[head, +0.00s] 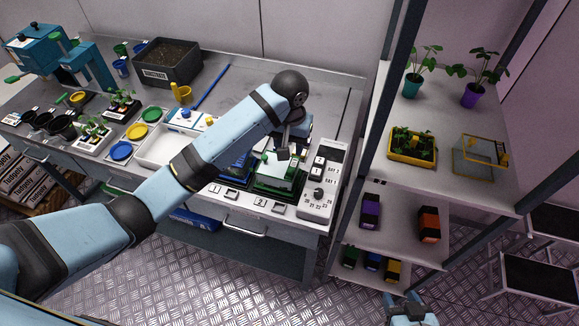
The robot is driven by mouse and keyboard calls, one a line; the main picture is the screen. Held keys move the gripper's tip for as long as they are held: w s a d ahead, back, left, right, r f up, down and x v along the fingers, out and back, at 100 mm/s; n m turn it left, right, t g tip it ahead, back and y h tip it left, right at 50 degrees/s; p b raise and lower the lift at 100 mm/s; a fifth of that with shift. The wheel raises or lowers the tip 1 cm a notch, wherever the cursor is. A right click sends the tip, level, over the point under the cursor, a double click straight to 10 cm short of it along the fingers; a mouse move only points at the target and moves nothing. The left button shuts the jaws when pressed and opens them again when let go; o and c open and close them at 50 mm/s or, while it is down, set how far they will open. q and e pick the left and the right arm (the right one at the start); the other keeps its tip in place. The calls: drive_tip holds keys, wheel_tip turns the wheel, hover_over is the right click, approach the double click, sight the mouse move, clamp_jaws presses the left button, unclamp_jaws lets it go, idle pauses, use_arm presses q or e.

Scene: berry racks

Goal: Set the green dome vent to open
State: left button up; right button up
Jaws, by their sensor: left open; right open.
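The green dome (276,185), a clear-topped cover on a dark green base, stands near the right end of the bench. My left gripper (290,150) is open, pointing down over the back of the green dome's top. I cannot tell whether it touches the dome. The vent on the dome is too small and too covered by the gripper for its setting to show. A blue dome (237,165) stands just left of it, mostly hidden behind my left arm. My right gripper (410,308) is open and empty at the bottom edge, low in front of the shelf rack.
A white control panel (322,185) with switches and a dial stands close right of the green dome. Numbered plates lie along the bench's front edge. The rack (400,185) on the right holds plants and small boxes. A blue stick (211,87) lies on the bench behind my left arm.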

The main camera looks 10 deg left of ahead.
sight(290, 170)
use_arm(q)
wheel_tip(290, 170, down, 10)
drive_tip(key=shift+r+p, duration=0.1)
drive_tip(key=shift+p, duration=0.45)
drive_tip(key=shift+c, duration=0.2)
clamp_jaws()
